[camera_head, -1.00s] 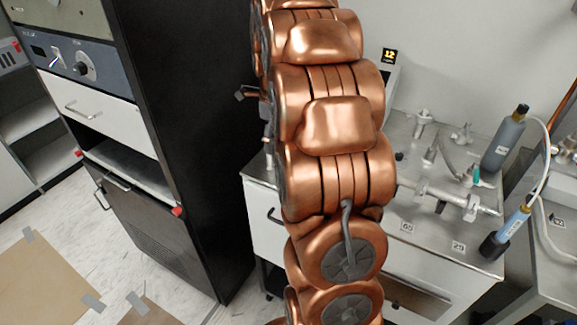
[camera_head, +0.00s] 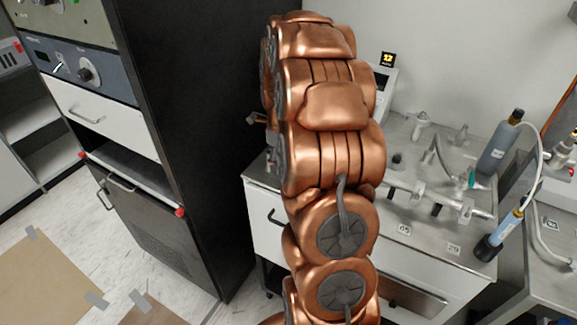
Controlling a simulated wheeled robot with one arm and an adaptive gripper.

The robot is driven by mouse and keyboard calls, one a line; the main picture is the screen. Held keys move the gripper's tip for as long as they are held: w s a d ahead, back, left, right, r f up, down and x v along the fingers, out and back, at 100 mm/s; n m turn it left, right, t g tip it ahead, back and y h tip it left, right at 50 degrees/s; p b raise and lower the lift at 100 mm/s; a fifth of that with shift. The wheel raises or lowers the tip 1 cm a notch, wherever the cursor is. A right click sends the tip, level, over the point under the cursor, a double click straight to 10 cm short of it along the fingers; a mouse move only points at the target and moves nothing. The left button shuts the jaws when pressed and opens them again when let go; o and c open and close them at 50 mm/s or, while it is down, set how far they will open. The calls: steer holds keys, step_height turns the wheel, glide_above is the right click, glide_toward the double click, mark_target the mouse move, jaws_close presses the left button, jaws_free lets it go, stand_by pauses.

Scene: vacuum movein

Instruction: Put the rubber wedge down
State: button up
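My copper-coloured arm stands upright in the middle of the head view and hides most of what is behind it. A small dark part, perhaps the edge of my gripper (camera_head: 257,118), sticks out to the left of the arm in front of the black cabinet. Its fingertips cannot be made out, so I cannot tell whether it is open or shut. I cannot see the rubber wedge in this view.
A tall black cabinet (camera_head: 195,130) with drawers stands left of my arm. A metal-topped bench (camera_head: 420,235) with pipe fittings, a grey bottle (camera_head: 499,146) and a blue-labelled tube (camera_head: 505,230) is on the right. Tan sheets (camera_head: 45,285) are taped to the floor at lower left.

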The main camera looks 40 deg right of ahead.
steer(key=shift+f, duration=0.25)
jaws_close()
stand_by(0.4)
